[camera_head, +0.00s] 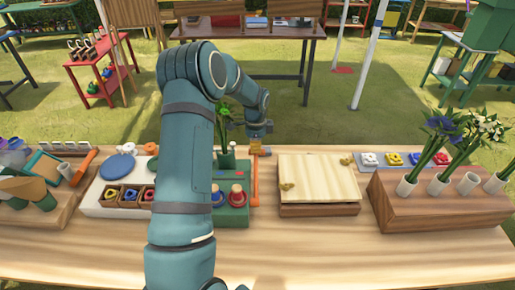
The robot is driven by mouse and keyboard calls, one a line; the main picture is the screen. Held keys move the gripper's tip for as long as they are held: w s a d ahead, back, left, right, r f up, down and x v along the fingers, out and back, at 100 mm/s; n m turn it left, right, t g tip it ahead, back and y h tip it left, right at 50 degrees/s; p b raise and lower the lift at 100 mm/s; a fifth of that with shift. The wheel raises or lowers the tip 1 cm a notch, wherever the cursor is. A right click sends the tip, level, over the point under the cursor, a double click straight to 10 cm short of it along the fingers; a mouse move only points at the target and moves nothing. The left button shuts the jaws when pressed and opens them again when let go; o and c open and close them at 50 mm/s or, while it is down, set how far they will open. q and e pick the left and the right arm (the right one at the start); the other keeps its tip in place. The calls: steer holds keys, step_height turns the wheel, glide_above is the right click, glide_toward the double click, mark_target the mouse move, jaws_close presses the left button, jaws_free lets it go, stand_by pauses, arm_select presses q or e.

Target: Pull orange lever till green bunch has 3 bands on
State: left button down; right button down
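A green device (233,208) stands on the wooden table, partly hidden behind my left arm. Its orange lever (255,187) stands upright along its right side. A green bunch (224,132) of stems rises behind the device, partly covered by my arm. Any bands on it are too small or hidden to count. My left gripper (262,150) points down at the top end of the lever, close to it or touching it. I cannot tell whether its fingers are open or shut. My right gripper does not show.
Right of the device are a wooden box with a pale lid (318,178) and a wooden block (440,205) holding flowers in white tubes. Left are a white tray (103,203) with colored rings and another orange bar (83,167). The front table strip at right is clear.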

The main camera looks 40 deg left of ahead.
arm_select(q)
steer(key=shift+f, duration=0.2)
steer(key=shift+w+a+f+b, duration=0.15)
steer(key=shift+f+b, duration=0.2)
steer(key=shift+f, duration=0.2)
steer(key=shift+w+a+f+b, duration=0.15)
steer(key=shift+f+b, duration=0.2)
steer(key=shift+f, duration=0.25)
steer(key=shift+w+a+f+b, duration=0.15)
steer(key=shift+f+b, duration=0.2)
steer(key=shift+f, duration=0.2)
steer(key=shift+w+a+f+b, duration=0.15)
steer(key=shift+f+b, duration=1)
steer(key=shift+f, duration=1)
step_height(320, 180, up, 15)
steer(key=w+a+p, duration=0.1)
steer(key=p, duration=0.8)
steer(key=shift+w, duration=0.3)
